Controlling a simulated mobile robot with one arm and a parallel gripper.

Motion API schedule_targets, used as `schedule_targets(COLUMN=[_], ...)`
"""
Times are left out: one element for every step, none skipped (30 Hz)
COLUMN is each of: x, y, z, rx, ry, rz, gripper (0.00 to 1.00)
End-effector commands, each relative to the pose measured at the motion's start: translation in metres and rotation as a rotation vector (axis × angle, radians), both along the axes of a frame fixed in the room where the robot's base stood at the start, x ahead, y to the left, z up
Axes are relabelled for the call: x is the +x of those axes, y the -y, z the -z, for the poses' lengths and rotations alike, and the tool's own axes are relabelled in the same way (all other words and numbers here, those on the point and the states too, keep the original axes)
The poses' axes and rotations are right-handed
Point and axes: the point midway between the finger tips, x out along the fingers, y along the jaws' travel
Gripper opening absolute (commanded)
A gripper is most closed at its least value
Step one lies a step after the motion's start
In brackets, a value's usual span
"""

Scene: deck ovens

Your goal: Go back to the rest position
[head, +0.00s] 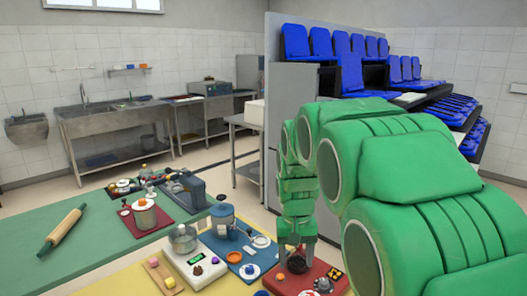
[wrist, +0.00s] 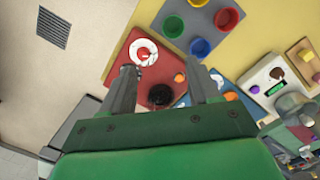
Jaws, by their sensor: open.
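My gripper (head: 297,250) hangs at the end of my green arm, pointing down over a red board (head: 318,275) at the front of the table. In the wrist view its two fingers (wrist: 163,75) are spread apart with nothing held between them. A dark round item (head: 297,265) sits below the fingertips in the head view. It also shows between the fingers in the wrist view (wrist: 160,95); I cannot tell the height gap.
A kitchen scale (head: 195,262), a blue board (head: 245,250) and a rolling pin (head: 63,228) are on the table to the left. Colored bowls (wrist: 172,27) stand nearby in the wrist view. A grey partition (head: 290,95) and blue seats (head: 340,45) are behind my arm.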

Motion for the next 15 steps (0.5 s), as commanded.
schedule_targets(x=[-0.012,-0.019,-0.027,-0.033,-0.04,-0.049,-0.056,-0.063,-0.072,-0.079,-0.085,-0.095,-0.102,-0.109,-0.119], y=[0.005,0.007,0.011,0.013,0.016,0.019,0.021,0.023,0.026,0.028,0.03,0.033,0.035,0.037,0.039], z=[-0.005,-0.008,-0.01,-0.012,-0.014,-0.017,-0.019,-0.02,-0.022,-0.023,-0.025,-0.027,-0.028,-0.029,-0.029], rx=[0.001,0.001,0.002,0.001,0.001,0.002,0.002,0.002,0.003,0.003,0.004,0.004,0.005,0.005,0.005], ry=[-0.002,-0.003,-0.006,-0.008,-0.009,-0.011,-0.014,-0.017,-0.021,-0.022,-0.022,-0.023,-0.026,-0.031,-0.034], rz=[0.003,0.005,0.006,0.007,0.008,0.01,0.012,0.013,0.014,0.015,0.016,0.017,0.018,0.018,0.019], gripper=[0.61,0.61,0.61,0.61,0.61,0.61,0.61,0.61,0.61,0.61,0.61,0.61,0.61,0.61,0.61])
